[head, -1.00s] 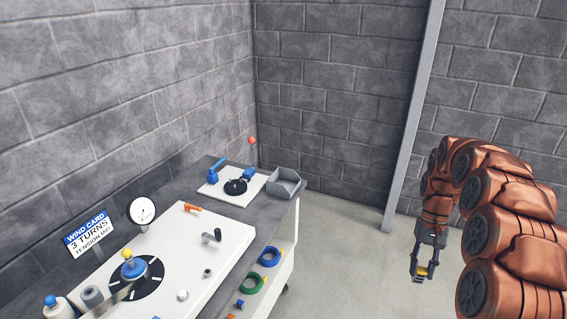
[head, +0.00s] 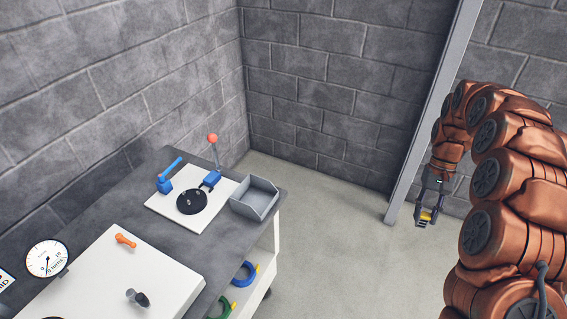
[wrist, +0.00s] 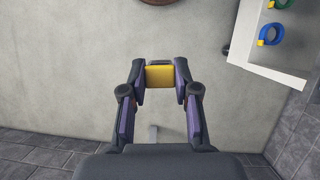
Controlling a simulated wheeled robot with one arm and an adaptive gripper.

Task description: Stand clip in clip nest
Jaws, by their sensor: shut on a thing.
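My gripper (head: 424,222) hangs at the right of the head view, over open floor and well away from the bench. It is shut on a yellow clip (wrist: 159,76), which sits between the two fingertips in the wrist view. I cannot pick out the clip nest for certain in either view.
The grey bench (head: 90,213) carries a white board (head: 222,191) with blue parts, a black disc (head: 192,201) and a red-knobbed lever (head: 213,140). A grey open bin (head: 256,197) stands at its end. Floor between is clear.

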